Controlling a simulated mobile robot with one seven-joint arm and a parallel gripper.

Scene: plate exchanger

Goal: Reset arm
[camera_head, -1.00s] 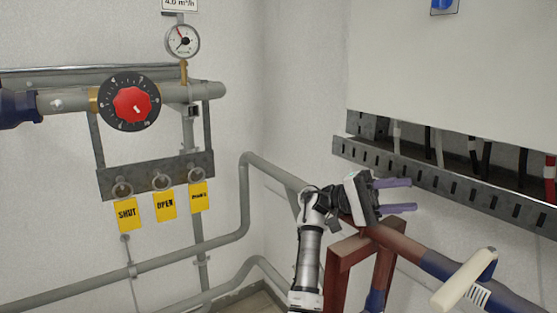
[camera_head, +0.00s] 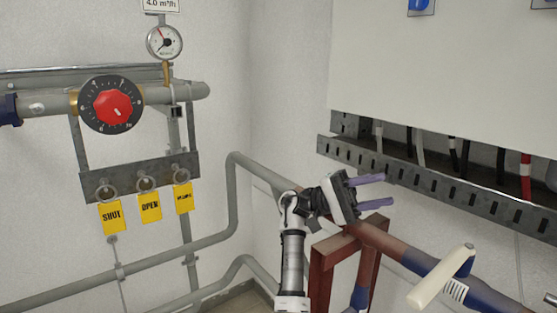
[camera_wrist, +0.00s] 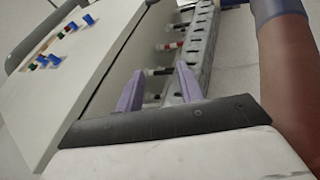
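My gripper (camera_head: 372,192) is in the lower middle of the head view, its two purple fingers pointing right with a gap between them. It is open and empty. In the wrist view my gripper (camera_wrist: 160,88) shows the same two fingers apart, with nothing between them. It appears in front of the pipe and the red-brown support frame (camera_head: 322,268); I cannot tell the exact distance to them. No object is held.
A red-brown and blue pipe (camera_head: 390,243) with a cream lever handle (camera_head: 440,276) runs at the lower right. A slotted metal rail (camera_head: 420,176) with cables lies under a white cabinet (camera_head: 440,65). A red dial (camera_head: 112,107), gauge (camera_head: 164,43) and yellow tags (camera_head: 150,207) are at the left.

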